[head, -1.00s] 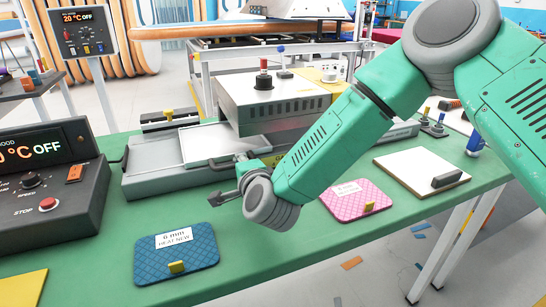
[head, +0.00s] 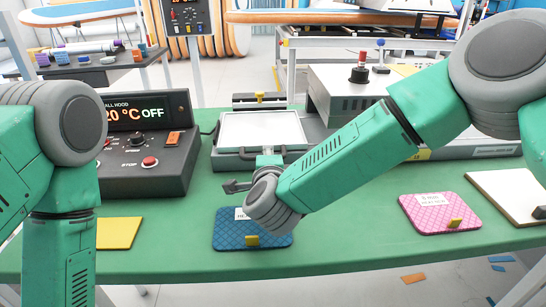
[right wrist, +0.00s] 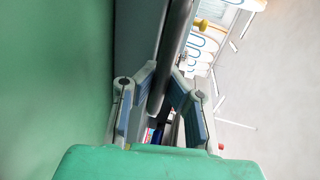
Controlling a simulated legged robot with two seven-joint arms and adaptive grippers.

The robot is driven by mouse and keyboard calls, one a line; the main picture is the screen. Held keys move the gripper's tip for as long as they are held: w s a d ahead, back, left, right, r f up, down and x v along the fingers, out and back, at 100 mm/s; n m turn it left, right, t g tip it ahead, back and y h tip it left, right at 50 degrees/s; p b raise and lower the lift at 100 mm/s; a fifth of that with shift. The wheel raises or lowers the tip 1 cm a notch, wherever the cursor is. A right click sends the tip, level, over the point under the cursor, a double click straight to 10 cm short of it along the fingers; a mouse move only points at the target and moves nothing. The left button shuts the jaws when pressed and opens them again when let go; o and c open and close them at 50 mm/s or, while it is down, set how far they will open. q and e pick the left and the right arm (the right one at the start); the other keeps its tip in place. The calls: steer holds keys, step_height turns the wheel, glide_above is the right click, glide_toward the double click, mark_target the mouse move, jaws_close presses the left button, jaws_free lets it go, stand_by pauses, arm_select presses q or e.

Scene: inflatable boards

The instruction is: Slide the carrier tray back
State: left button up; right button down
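The carrier tray (head: 262,128), a pale flat tray in a grey frame, lies at the left end of its grey base, left of the grey press box (head: 345,90). A dark bar handle (head: 294,154) runs along its front edge. My right gripper (head: 252,171) is at the tray's front with its fingers spread, one fingertip up at the handle. In the right wrist view the two fingers (right wrist: 163,75) stand apart with a dark bar (right wrist: 178,50) between or beyond them; contact is unclear. My left arm shows at the left, but its gripper is out of view.
A control box (head: 150,150) with a red stop button stands left of the tray. A blue pad (head: 228,232) lies below my right gripper, a yellow sheet (head: 118,232) left of it, and a pink pad (head: 440,212) to the right. Green tabletop between them is clear.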

steer(key=shift+s+a+f, duration=0.35)
steer(key=shift+s+a, duration=0.1)
steer(key=shift+a, duration=0.1)
steer(key=c, duration=1.6)
jaws_free()
steer(key=shift+a+r, duration=0.1)
steer(key=shift+o, duration=0.2)
steer(key=shift+w+a+r, duration=0.1)
steer(key=shift+w+a, duration=0.05)
steer(key=shift+a, duration=0.15)
steer(key=v, duration=0.2)
steer(key=d+v, duration=0.1)
steer(key=v, duration=0.1)
steer(key=shift+s+r, duration=0.15)
steer(key=shift+s, duration=0.1)
steer(key=v, duration=0.5)
steer(key=a+v, duration=0.1)
steer(key=v, duration=0.1)
steer(key=shift+s, duration=0.25)
steer(key=shift+d, duration=0.3)
